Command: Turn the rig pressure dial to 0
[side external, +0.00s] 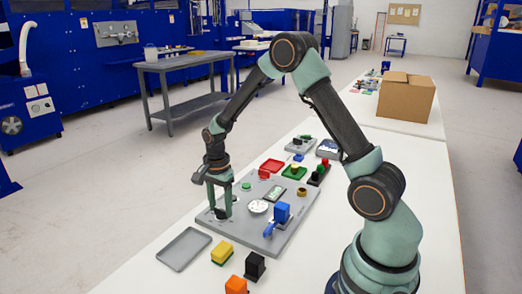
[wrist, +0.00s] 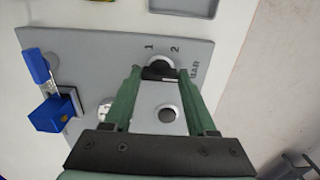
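The rig pressure dial (wrist: 160,73) has a black knob on a pale round face, with the marks 1 and 2 and the letters BAR printed beside it on the grey panel (wrist: 100,45). Any 0 mark is hidden. My gripper (wrist: 160,72) has its fingertips on either side of the knob, with a gap between the fingers. I cannot tell whether they touch or grip the knob. In the side external view my gripper (side external: 220,214) points down at the near left of the panel (side external: 285,235), and the dial is largely hidden by the fingers.
A dark round knob (wrist: 168,115) on a white ring lies between my fingers, nearer the palm. A blue block and lever (side external: 281,213) stand on the panel. A grey tray (side external: 184,249), yellow block (side external: 222,250), black block (side external: 255,265) and orange block (side external: 236,285) lie in front.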

